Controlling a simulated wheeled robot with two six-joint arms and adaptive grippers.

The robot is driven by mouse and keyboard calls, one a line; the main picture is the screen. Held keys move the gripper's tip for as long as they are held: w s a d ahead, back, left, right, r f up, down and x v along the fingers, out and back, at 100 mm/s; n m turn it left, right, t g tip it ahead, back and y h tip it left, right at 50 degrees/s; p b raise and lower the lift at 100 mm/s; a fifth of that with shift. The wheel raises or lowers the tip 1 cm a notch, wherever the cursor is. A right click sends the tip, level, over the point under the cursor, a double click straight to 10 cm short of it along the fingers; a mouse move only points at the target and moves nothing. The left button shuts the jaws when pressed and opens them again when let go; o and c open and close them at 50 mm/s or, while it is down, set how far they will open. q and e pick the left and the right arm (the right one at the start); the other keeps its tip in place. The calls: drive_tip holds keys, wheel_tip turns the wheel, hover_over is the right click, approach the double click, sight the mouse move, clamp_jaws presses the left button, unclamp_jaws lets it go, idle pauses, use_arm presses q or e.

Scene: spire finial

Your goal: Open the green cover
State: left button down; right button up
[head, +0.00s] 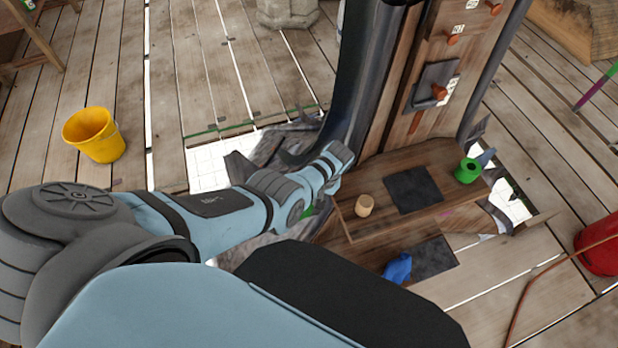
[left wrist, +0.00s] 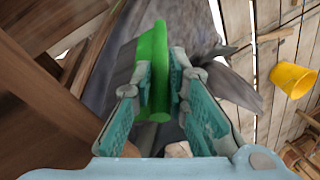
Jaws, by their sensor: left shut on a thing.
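The green cover (left wrist: 154,62) stands as a narrow upright green piece in the left wrist view, between the teal-padded fingers of my left gripper (left wrist: 160,85). The gripper is shut on it. A small green patch (head: 307,212) shows below my left forearm in the head view and is probably part of the same cover. My left wrist hides most of the cover and the fingers there. My right gripper is in neither view.
A wooden ledge (head: 365,225) carries a small wooden cup (head: 364,205), a dark square plate (head: 413,190) and a green pot (head: 467,170). A blue cloth-like item (head: 398,268) lies below. A yellow bucket (head: 93,134) stands left on open planks; a red container (head: 600,245) stands right.

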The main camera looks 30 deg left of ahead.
use_arm(q)
drive_tip(key=shift+d, duration=0.25)
drive_tip(key=c, duration=1.6)
unclamp_jaws()
drive_tip(key=shift+w+f, duration=0.1)
drive_tip(key=shift+o, duration=0.2)
drive_tip(key=shift+a, duration=0.1)
wheel_tip(320, 180, up, 10)
drive_tip(key=shift+c, duration=0.2)
